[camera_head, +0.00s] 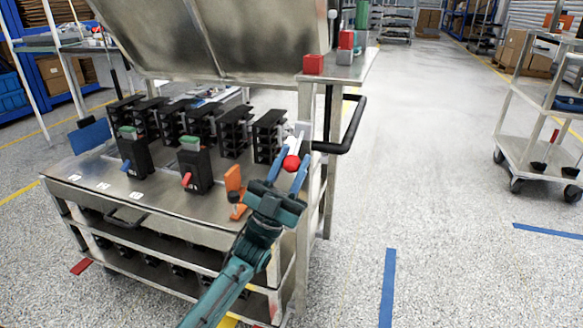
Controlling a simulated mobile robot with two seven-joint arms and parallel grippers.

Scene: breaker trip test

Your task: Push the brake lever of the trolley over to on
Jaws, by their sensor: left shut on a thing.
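The metal trolley (215,222) stands at left centre, with its top tilted up at the back. A round red knob (291,163), which looks like the end of the brake lever, sits at the trolley's right front corner below a pale fitting. My left gripper (288,172) reaches up from the bottom with its blue fingers on either side of the red knob, shut on it. The lever's shaft is mostly hidden, so I cannot tell its position. My right gripper is out of view.
A black push handle (346,130) juts out at the right. Another cart (535,148) stands at far right. The floor between is clear.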

